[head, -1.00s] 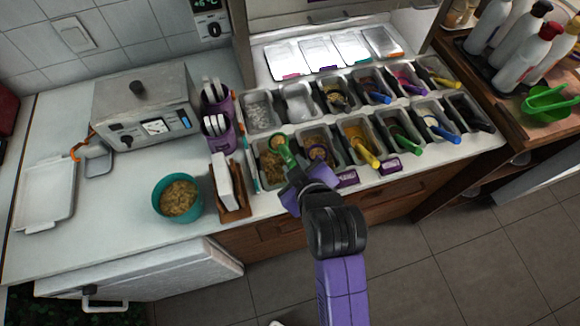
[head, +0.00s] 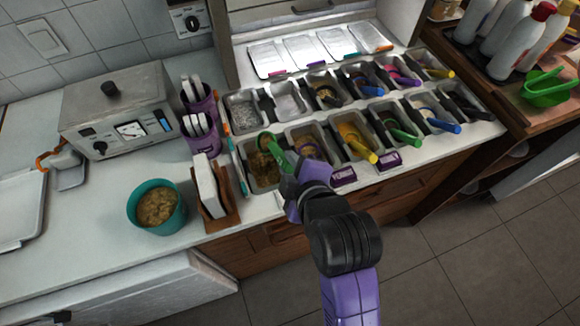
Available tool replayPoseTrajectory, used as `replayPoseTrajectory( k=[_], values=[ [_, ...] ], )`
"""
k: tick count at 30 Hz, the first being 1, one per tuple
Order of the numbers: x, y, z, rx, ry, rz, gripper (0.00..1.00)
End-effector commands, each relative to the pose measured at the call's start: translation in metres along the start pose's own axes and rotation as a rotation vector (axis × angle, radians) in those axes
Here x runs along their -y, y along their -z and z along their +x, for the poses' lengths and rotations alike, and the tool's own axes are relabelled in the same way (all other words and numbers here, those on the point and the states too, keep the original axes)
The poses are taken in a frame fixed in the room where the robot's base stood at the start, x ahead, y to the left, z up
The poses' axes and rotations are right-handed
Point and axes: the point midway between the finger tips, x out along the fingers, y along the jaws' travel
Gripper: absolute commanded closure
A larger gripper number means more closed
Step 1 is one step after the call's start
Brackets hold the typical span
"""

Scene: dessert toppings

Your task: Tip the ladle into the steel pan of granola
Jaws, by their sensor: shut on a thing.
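The green ladle (head: 268,143) is in my gripper (head: 294,173), over the front-left steel pan of granola (head: 264,172). Its bowl hangs above the back part of that pan. The bowl looks tipped onto its side, and its inside is hidden from this view. Brown granola lies in the pan below. My gripper comes in from the front right, shut on the ladle's handle; its fingertips are mostly hidden by my purple wrist.
A teal bowl of granola-like food (head: 158,207) stands on the counter to the left. A wooden holder with white cards (head: 219,208) is left of the pan. Several topping pans with coloured handles extend right.

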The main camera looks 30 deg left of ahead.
Motion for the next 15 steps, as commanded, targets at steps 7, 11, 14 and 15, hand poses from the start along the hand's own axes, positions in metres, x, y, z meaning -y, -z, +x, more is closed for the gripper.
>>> replayPoseTrajectory(
  k=[7,11,14,15],
  values=[
    [0.0046,-0.0019,0.0018,-0.014,-0.021,-0.134,1.00],
    [0.0056,-0.0023,0.0016,-0.020,-0.032,-0.203,1.00],
    [0.0073,-0.0009,0.0014,-0.022,-0.047,-0.304,1.00],
    [0.0082,0.0002,0.0015,-0.021,-0.055,-0.360,1.00]
  ],
)
